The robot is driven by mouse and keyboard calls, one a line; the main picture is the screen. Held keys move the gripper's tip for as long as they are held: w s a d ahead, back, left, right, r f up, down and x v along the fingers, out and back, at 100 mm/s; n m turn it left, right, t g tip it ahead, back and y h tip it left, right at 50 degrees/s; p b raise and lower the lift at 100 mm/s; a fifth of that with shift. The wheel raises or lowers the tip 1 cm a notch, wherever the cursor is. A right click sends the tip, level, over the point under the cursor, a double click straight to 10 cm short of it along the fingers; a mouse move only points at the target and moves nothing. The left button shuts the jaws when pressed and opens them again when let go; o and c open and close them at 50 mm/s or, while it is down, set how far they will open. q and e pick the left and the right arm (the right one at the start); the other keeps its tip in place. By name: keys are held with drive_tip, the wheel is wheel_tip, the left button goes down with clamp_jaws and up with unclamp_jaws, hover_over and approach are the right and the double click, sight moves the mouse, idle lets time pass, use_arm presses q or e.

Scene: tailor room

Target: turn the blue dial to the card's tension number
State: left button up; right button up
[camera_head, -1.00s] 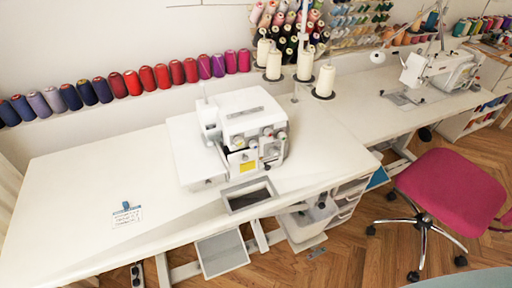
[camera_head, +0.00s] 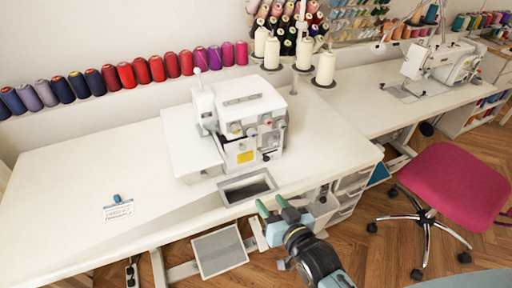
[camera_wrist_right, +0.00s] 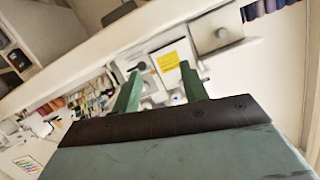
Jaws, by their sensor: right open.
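A white overlock sewing machine (camera_head: 243,110) with several small dials (camera_head: 252,131) on its front stands on the white table. At this size I cannot tell which dial is blue. A white card (camera_head: 118,212) with a blue clip (camera_head: 117,198) lies on the table at left; its print is too small to read. My right gripper (camera_head: 272,204) is open and empty, with green fingers, at the table's front edge below the machine, apart from it. In the right wrist view, the machine's yellow label (camera_wrist_right: 168,62) shows between the open fingers (camera_wrist_right: 160,76). My left gripper is not in view.
A grey-rimmed recess (camera_head: 248,187) lies in the table just before the machine. Thread cones (camera_head: 302,54) stand behind it. A second sewing machine (camera_head: 440,62) and a pink chair (camera_head: 448,180) are at right.

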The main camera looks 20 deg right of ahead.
sight(253, 136)
wheel_tip(253, 136, up, 10)
drive_tip(key=d+m+t, duration=0.1)
drive_tip(key=t, duration=0.2)
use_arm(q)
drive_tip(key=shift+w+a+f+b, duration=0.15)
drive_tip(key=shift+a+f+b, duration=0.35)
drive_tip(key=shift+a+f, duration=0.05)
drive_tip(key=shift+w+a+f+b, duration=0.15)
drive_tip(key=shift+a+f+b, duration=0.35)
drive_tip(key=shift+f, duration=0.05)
use_arm(e)
drive_tip(key=w, duration=1.3)
drive_tip(key=shift+w+r, duration=0.2)
drive_tip(key=shift+w, duration=0.1)
clamp_jaws()
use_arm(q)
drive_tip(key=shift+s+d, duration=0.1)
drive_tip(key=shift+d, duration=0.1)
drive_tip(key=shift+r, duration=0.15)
